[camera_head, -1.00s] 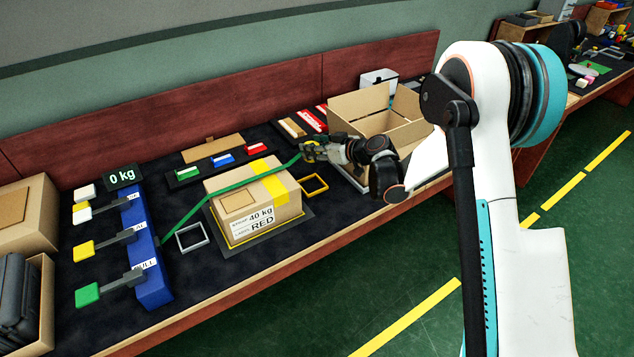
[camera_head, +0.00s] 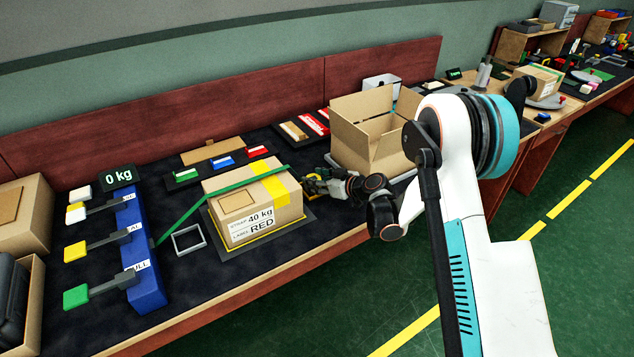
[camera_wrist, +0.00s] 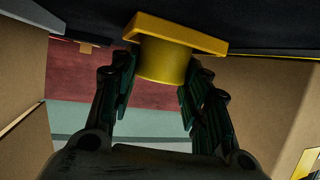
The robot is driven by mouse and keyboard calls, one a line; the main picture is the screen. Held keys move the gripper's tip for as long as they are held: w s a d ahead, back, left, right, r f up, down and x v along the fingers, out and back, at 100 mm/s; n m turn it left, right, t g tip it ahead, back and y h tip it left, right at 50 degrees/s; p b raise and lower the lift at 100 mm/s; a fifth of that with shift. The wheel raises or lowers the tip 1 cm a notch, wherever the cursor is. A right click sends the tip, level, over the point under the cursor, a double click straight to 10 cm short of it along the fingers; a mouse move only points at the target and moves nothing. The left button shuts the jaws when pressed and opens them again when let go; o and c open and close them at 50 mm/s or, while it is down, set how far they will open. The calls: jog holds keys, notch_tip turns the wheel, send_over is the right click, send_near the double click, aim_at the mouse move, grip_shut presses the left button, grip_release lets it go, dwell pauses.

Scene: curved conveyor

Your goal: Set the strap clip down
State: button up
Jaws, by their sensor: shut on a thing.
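The strap clip (camera_wrist: 165,58) is yellow, a flat square plate on a round stem. In the wrist view its stem sits between the two dark fingers of my gripper (camera_wrist: 160,80), which is shut on it. In the head view my gripper (camera_head: 313,181) is low, just right of the strapped carton (camera_head: 235,212), and mostly hides the clip. A green strap (camera_head: 196,209) runs from the blue lever unit up over the carton towards my gripper. The yellow square frame right of the carton is largely hidden behind my gripper. Contact between clip and table is unclear.
An open carton (camera_head: 345,150) stands just behind and right of my gripper. The blue lever unit (camera_head: 137,245) and a display reading 0 kg (camera_head: 118,176) stand on the left. A grey square frame (camera_head: 188,240) lies left of the strapped carton. Label trays lie behind.

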jog(key=o, duration=1.1)
jog(key=shift+r, duration=0.15)
jog(key=p+v, duration=0.3)
jog(key=v, duration=0.9)
